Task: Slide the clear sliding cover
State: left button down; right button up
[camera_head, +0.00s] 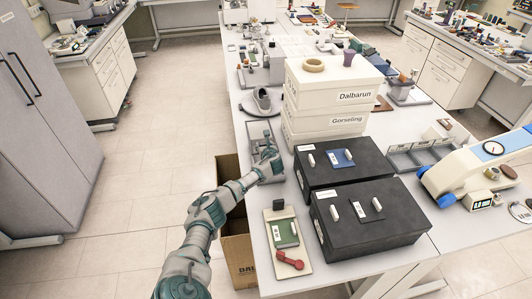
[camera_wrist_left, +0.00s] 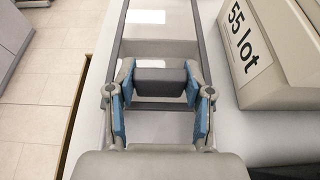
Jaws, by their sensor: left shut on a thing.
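My left gripper (camera_head: 268,157) reaches over the left edge of the table. In the left wrist view, its two blue-padded fingers (camera_wrist_left: 162,95) are on either side of a dark grey block-shaped handle (camera_wrist_left: 160,80) and are shut on it. The handle sits at the near end of the clear sliding cover (camera_wrist_left: 155,48), a see-through panel between two grey rails. White labels show on or through the panel. In the head view, the device with the cover (camera_head: 265,138) is small and partly hidden by my gripper. My right gripper is not in view.
Stacked white boxes (camera_head: 325,125) stand right of my gripper, and two black boxes (camera_head: 370,215) stand nearer. A board with a red handset-like piece (camera_head: 288,262) lies at the table's near left. A cardboard box (camera_head: 238,250) stands below the edge.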

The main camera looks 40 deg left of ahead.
pick_arm(q)
jog(key=shift+w+a+r, duration=0.1)
jog(key=shift+r, duration=0.1)
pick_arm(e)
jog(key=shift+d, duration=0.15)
pick_arm(q)
jog(key=c, duration=0.8)
grip_release()
jog(key=shift+c, duration=0.2)
jog(key=o, duration=0.4)
jog(key=shift+w+a, duration=0.1)
jog(key=shift+w+a+f, duration=0.25)
jog(key=shift+f, duration=0.15)
jog(key=shift+a, duration=0.15)
jog(key=shift+s, duration=0.1)
jog(key=v, duration=1.1)
jog(key=shift+d, duration=0.25)
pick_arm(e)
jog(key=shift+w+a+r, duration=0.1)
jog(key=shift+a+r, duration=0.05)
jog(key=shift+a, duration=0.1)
